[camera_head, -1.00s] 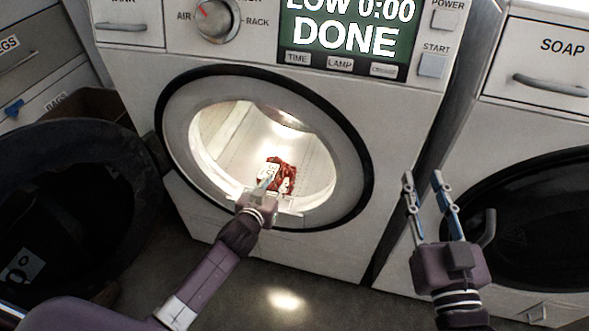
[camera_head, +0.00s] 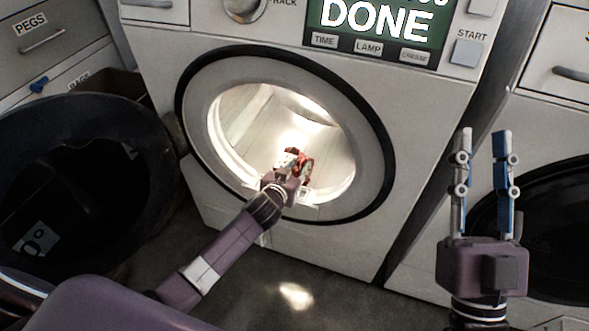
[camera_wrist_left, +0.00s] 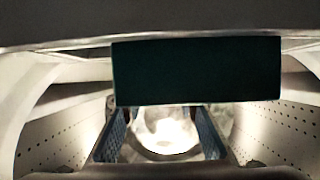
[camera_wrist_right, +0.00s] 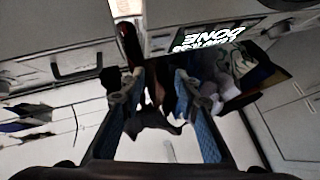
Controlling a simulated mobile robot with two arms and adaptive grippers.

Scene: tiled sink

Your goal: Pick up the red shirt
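A small red cloth with white patches (camera_head: 305,162), apparently the red shirt, lies low inside the lit dryer drum (camera_head: 245,120). My left gripper (camera_head: 290,164) reaches through the round door opening and is right at the cloth, partly covering it. In the left wrist view its two fingers (camera_wrist_left: 160,135) stand apart; no cloth is clearly held between them. Whether the fingers touch the cloth cannot be told. My right gripper (camera_head: 482,150) is open and empty, pointing up in front of the neighbouring machine; its spread fingers also show in the right wrist view (camera_wrist_right: 155,100).
The dryer's dark door (camera_head: 80,190) hangs open at the left. The thick rim of the opening (camera_head: 370,150) surrounds my left arm. A second machine with a dark round door (camera_head: 560,235) stands at the right. Dark and white cloths (camera_wrist_right: 225,80) show in the right wrist view.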

